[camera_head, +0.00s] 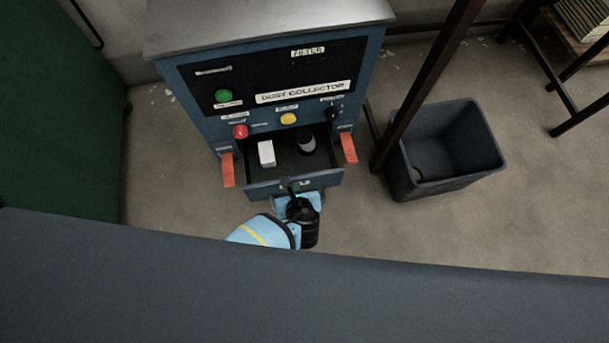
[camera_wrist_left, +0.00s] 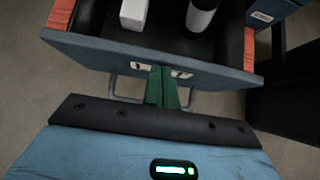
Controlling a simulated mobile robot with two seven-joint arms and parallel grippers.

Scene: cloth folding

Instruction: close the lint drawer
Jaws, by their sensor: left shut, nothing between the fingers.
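The lint drawer (camera_head: 262,188) is pulled out of the front of the blue dust collector (camera_head: 190,90). A white box (camera_head: 266,153) and a dark cylinder with a white part (camera_head: 306,144) are inside it. My left gripper (camera_head: 291,187) is at the drawer's front face. In the left wrist view its green fingers (camera_wrist_left: 162,85) are together and empty, by the middle of the drawer front (camera_wrist_left: 110,55) and its handle (camera_wrist_left: 122,90). I cannot tell whether they touch the front. My right gripper is not in view.
A dark bin (camera_head: 400,165) stands to the right beside a dark post (camera_head: 425,90). A green panel (camera_head: 60,110) is at the left.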

